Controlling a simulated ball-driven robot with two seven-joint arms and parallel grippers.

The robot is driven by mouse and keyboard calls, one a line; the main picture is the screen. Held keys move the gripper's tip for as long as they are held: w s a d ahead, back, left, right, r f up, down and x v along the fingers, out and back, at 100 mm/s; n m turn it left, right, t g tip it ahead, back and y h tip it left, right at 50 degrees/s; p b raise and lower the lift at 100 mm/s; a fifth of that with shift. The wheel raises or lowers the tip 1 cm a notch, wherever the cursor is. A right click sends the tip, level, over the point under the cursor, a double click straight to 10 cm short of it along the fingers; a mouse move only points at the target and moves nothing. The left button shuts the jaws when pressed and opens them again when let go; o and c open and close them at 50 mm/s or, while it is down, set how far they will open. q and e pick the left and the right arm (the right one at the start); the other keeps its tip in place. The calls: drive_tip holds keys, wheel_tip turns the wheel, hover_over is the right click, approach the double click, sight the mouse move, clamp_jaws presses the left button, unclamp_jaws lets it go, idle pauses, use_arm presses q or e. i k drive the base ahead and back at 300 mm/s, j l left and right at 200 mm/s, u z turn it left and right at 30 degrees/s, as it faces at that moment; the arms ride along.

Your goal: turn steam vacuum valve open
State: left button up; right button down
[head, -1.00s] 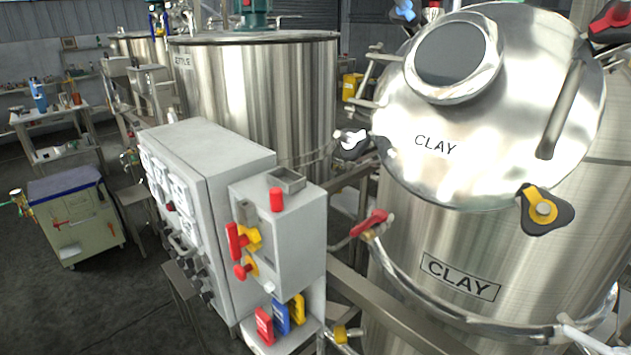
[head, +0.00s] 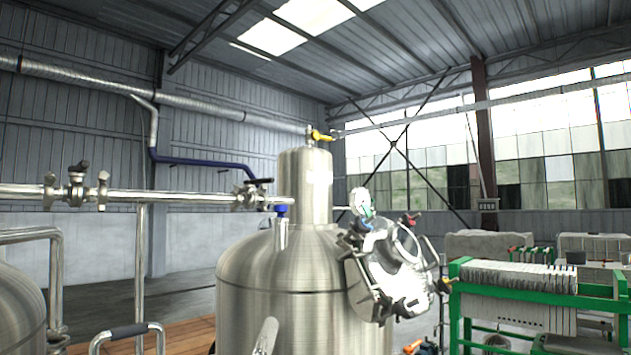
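I cannot tell which valve is the steam vacuum valve, as no label is readable. A steel tank (head: 285,285) with a narrower neck stands in the middle. A yellow-handled valve (head: 320,136) sits on top of its neck. A valve with a dark handle (head: 257,187) is on the horizontal pipe just left of the neck. Another valve with a dark handle (head: 77,182) is on the same pipe farther left. Neither of my grippers is in view.
A round hatch (head: 385,275) with clamps is on the tank's right side. A green-framed plate rack (head: 530,290) stands at the right. A curved metal rail (head: 125,332) is at the lower left, and part of another tank (head: 18,310) shows at the left edge.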

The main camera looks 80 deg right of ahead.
sight(266, 180)
drive_tip(key=z, duration=2.35)
